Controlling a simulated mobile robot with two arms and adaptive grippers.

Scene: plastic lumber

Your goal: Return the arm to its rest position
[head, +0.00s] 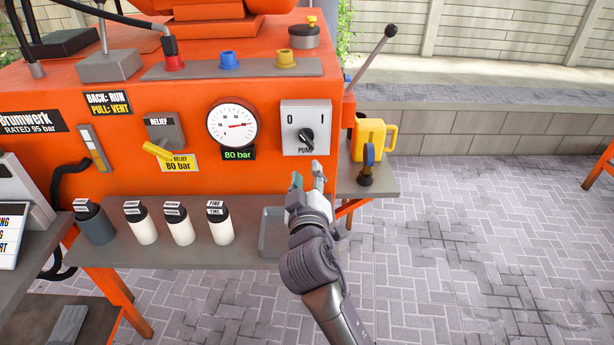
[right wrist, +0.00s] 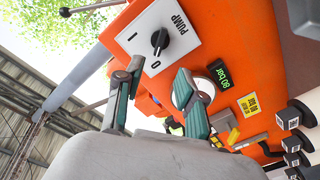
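My right arm reaches in from the bottom of the head view. Its gripper (head: 308,178) is just below the pump switch (head: 306,127) on the orange machine. In the right wrist view the two fingers are apart with nothing between them, so the gripper (right wrist: 159,70) is open and empty. The black pump knob (right wrist: 160,41) lies beyond the fingertips and looks untouched. Which mark the knob points at is hard to tell. My left gripper is not in view.
A grey shelf (head: 180,255) with several bottles and a small tray (head: 270,232) lies left of my right gripper. A yellow jug (head: 370,139) stands on a side shelf to the right. The gauge (head: 232,126) has a display reading 80 bar. Paving at right is clear.

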